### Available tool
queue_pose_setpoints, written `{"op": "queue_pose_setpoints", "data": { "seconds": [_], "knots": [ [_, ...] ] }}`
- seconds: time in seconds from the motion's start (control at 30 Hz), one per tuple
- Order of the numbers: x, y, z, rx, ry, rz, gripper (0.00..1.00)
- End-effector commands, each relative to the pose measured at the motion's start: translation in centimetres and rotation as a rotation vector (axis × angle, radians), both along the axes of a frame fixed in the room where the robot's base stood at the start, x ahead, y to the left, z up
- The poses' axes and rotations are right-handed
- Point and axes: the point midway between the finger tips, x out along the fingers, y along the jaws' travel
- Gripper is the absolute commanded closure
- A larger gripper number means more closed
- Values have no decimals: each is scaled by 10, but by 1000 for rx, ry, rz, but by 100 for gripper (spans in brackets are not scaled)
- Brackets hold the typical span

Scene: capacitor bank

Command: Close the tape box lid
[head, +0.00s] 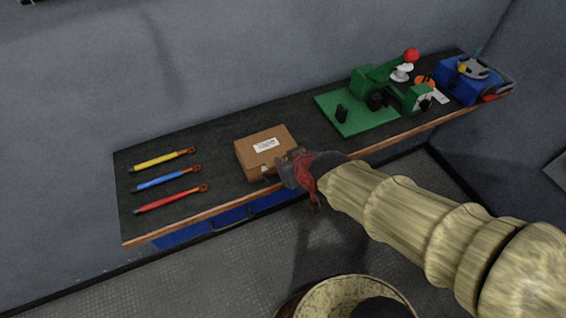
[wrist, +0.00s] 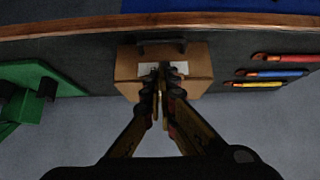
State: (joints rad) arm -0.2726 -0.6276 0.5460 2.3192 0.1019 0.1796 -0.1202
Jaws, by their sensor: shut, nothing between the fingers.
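The tape box (head: 262,139) is a brown box with a white label on its lid, standing near the front edge of the bench. Its lid looks down flat on the box, with no inside showing; I cannot tell if a small gap is left. My gripper (head: 290,168) is at the box's front right corner in the head view. In the wrist view the shut, empty fingers (wrist: 163,72) reach over the tape box (wrist: 200,68) and cover the middle of its label. I cannot tell whether they touch the lid.
Yellow, blue and red rods (head: 165,180) lie on the bench (head: 220,140) left of the box. A green base with a green device (head: 355,115) stands to the right, with a blue item (head: 465,85) beyond it. The wall is close behind.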

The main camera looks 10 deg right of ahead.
Motion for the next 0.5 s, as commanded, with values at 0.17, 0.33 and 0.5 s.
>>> {"op": "queue_pose_setpoints", "data": {
  "seconds": [0.17,0.33,0.5],
  "knots": [
    [0,0,-8,0,1,0,100],
    [0,0,-10,0,1,0,100],
    [0,0,-10,0,0,0,100]
  ]
}}
